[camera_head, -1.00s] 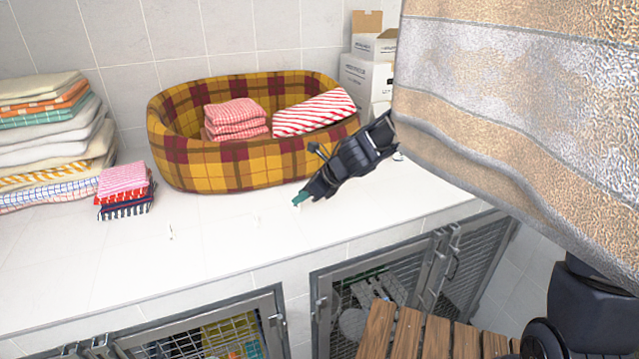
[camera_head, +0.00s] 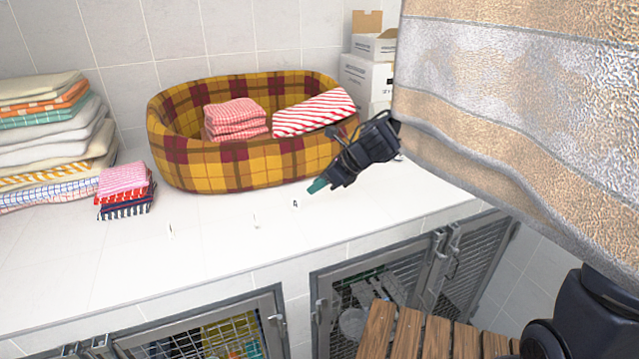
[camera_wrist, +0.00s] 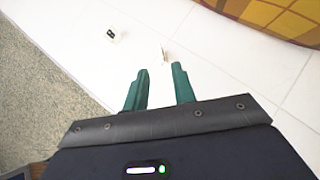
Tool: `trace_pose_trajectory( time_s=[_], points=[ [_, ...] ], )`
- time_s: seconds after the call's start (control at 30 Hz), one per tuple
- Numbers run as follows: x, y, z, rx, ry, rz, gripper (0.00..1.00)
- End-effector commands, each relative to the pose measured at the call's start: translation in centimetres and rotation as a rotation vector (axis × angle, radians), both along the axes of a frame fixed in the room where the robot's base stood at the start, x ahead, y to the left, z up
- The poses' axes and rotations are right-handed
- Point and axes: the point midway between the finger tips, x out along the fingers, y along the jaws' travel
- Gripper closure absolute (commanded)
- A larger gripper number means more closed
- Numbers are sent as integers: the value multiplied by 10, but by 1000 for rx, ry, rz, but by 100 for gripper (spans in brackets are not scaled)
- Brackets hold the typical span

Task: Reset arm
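My gripper (camera_head: 318,186) hangs above the white counter, in front of the plaid pet bed (camera_head: 240,165). In the wrist view its two green fingers (camera_wrist: 159,86) stand apart with nothing between them, so it is open and empty. A striped beige and grey towel-like cloth (camera_head: 510,110) fills the upper right of the head view and hides part of my arm.
Folded red-checked cloths (camera_head: 235,118) and a red-striped cloth (camera_head: 313,112) lie in the bed. Towel stacks (camera_head: 55,140) and small folded cloths (camera_head: 125,188) stand left. White boxes (camera_head: 366,75) stand behind. Wire kennel doors (camera_head: 200,335) and a slatted wooden surface (camera_head: 425,335) are below.

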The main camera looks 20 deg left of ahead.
Motion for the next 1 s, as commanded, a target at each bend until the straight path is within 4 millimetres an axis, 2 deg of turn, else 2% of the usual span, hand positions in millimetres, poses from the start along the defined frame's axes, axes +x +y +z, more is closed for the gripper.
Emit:
trace_pose_trajectory(
  time_s=[0.5, 0.63, 0.73, 0.83, 1.0],
  points=[
    [0, -1, 1, 0, 0, -1, 74],
    [11, -4, 7, 11, 13, -71, 74],
    [37, -15, 21, 42, 49, -237, 74],
    [75, -36, 44, 104, 112, -491, 74],
    [138, -96, 90, 266, 267, -970, 74]
  ],
)
